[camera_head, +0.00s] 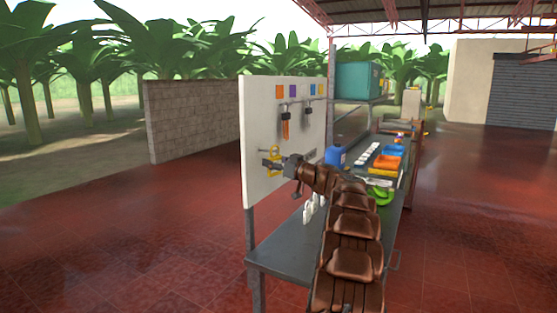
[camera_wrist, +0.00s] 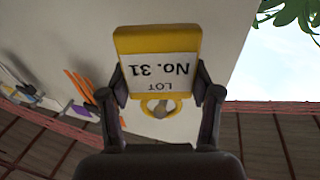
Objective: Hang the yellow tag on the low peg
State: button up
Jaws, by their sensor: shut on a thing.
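The yellow tag (camera_head: 275,154) is at my gripper (camera_head: 271,163), close in front of the lower part of the white board (camera_head: 257,110). In the wrist view the tag (camera_wrist: 158,41) sits between both fingers of my gripper (camera_wrist: 160,92), which is shut on its sides. Its white label reads "LOT No. 31" upside down. The tag's ring (camera_wrist: 146,107) shows a grey round end inside it, perhaps the low peg; I cannot tell whether the ring is around it. A thin peg-like piece (camera_head: 262,150) shows beside the tag in the head view.
Higher on the board are coloured squares (camera_head: 280,91) and a rail with hanging clips, one with an orange piece (camera_head: 286,130).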

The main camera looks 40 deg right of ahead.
jog(key=shift+w+a+f+b, duration=0.2)
jog(key=shift+w+f+b, duration=0.15)
jog(key=shift+w, duration=0.2)
jog(key=shift+w+a+f+b, duration=0.15)
jog(key=shift+w+f+b, duration=0.1)
jog(key=shift+w+b, duration=0.25)
jog(key=shift+w+b, duration=0.15)
jog(key=shift+b, duration=0.35)
jog(key=o, duration=1)
jog(key=shift+c, duration=0.2)
